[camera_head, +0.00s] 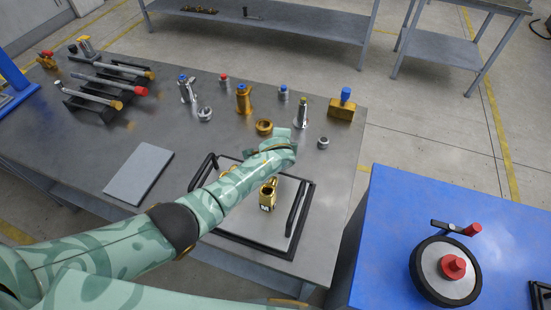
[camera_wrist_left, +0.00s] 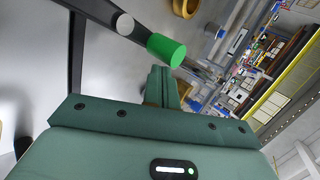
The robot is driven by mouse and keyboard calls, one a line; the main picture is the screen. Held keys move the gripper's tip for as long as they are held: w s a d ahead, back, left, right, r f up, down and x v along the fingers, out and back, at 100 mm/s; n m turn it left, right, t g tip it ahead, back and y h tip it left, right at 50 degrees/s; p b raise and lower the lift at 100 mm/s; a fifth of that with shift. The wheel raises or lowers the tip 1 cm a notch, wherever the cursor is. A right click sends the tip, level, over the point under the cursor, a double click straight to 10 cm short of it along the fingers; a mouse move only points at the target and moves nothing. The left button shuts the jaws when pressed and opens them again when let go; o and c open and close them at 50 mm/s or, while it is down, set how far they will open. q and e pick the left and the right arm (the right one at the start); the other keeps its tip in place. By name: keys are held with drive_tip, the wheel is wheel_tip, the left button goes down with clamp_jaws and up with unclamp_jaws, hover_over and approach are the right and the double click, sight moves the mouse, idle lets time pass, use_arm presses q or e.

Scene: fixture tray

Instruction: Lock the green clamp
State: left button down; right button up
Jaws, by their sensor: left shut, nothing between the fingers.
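The green clamp shows in the left wrist view as a green cylindrical handle end (camera_wrist_left: 166,49) on a dark bar. The rest of the clamp cannot be made out, and I cannot pick it out in the head view, where my left arm covers part of the fixture tray (camera_head: 250,243). My left gripper (camera_head: 281,136) is over the far side of the tray. Its fingers (camera_wrist_left: 163,86) are shut and empty, close to the green handle end; I cannot tell whether they touch it. My right gripper is not in view.
The tray has black handles (camera_head: 297,214) and carries a gold block (camera_head: 268,195). Several fittings stand beyond it, including a gold ring (camera_head: 264,127) and a silver post (camera_head: 302,113). A grey plate (camera_head: 139,173) lies left. A blue table (camera_head: 440,210) stands right.

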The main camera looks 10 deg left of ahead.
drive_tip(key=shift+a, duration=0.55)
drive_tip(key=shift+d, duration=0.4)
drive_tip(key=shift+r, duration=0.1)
